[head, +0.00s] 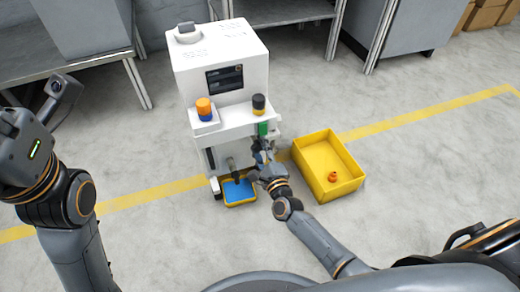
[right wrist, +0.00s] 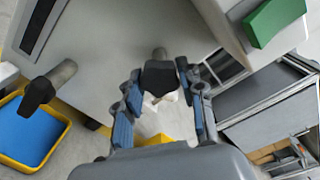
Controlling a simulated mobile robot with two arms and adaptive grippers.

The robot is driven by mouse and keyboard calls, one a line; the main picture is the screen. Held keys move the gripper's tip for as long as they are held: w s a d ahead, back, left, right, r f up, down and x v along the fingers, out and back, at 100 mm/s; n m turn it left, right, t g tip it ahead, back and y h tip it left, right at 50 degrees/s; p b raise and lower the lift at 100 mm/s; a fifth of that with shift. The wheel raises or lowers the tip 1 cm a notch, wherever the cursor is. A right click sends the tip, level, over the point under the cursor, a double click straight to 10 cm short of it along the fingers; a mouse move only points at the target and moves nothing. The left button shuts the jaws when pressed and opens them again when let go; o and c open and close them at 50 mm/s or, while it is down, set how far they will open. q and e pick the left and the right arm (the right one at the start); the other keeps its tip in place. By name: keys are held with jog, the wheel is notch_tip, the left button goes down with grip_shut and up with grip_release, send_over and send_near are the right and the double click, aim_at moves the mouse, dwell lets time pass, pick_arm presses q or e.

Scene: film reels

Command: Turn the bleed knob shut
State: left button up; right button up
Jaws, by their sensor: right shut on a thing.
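The white machine (head: 225,75) stands on the floor ahead. In the right wrist view, two short pipes with black handles come out of its side. My right gripper (head: 262,153) is at the machine's front right, below the shelf. In the right wrist view, its blue-padded fingers (right wrist: 158,105) are on both sides of one black knob (right wrist: 160,78), shut on it. The other black knob (right wrist: 38,94) is to the left, above a yellow tray with a blue inside. I cannot tell from markings which is the bleed knob. My left arm is at the left; its gripper is out of view.
The yellow tray (head: 226,205) sits at the machine's foot. A yellow bin (head: 345,188) with a small orange item (head: 332,177) stands right of my right gripper. A green block (right wrist: 274,18) is above right.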

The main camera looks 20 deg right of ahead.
jog(key=shift+m+b, duration=0.3)
jog(key=shift+m, duration=0.6)
jog(key=o, duration=1.2)
jog(key=s, duration=0.7)
jog(key=shift+s+d, duration=0.1)
jog(key=shift+s, duration=0.1)
